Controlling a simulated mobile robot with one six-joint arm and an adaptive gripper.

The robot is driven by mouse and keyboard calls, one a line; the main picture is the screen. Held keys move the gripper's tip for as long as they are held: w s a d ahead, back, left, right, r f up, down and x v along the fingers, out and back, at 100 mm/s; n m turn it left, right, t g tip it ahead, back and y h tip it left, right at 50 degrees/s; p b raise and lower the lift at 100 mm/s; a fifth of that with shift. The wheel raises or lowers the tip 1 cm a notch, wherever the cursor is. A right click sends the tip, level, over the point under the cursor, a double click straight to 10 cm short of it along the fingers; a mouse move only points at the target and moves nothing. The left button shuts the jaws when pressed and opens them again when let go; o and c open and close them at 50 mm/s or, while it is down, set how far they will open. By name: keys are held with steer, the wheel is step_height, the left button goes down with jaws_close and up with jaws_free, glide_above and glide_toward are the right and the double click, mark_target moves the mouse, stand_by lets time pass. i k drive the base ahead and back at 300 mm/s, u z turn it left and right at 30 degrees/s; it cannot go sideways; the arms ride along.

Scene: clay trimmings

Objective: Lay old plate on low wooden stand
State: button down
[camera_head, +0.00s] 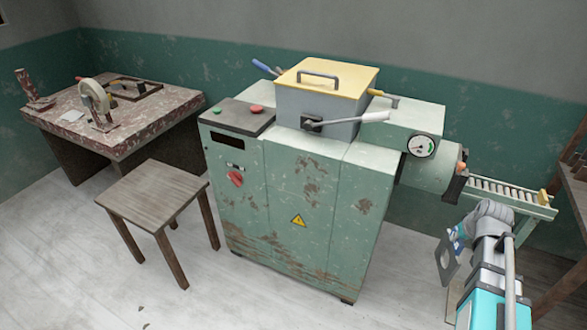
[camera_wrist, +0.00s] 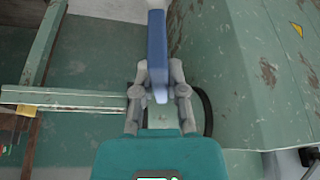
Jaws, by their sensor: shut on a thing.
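The old plate (camera_head: 446,273) is a dark grey flat piece with a hole through it, held tilted at my gripper (camera_head: 458,239) on the right of the head view. In the wrist view, my gripper (camera_wrist: 158,93) is closed around a narrow blue piece (camera_wrist: 157,52) seen end-on; I cannot tell how it joins the plate. The low wooden stand (camera_head: 153,194) is a square stool with a bare slatted top, far to the left of my gripper, beyond the machine.
A green, rust-worn machine (camera_head: 305,195) with a yellow-lidded hopper (camera_head: 325,78) stands between my gripper and the stool. A roller conveyor (camera_head: 505,190) is at the right. A worn table (camera_head: 150,122) with tools stands back left. The floor before the machine is mostly clear.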

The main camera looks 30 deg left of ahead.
mark_target(152, 190)
steer(key=k, duration=0.45)
steer(key=u, duration=0.15)
steer(key=i, duration=0.55)
steer(key=u, duration=0.75)
steer(key=i, duration=0.45)
steer(key=u, duration=0.65)
steer(key=i, duration=0.6)
steer(key=u, duration=0.6)
steer(key=i, duration=1.1)
steer(key=k, duration=0.2)
steer(key=u, duration=0.2)
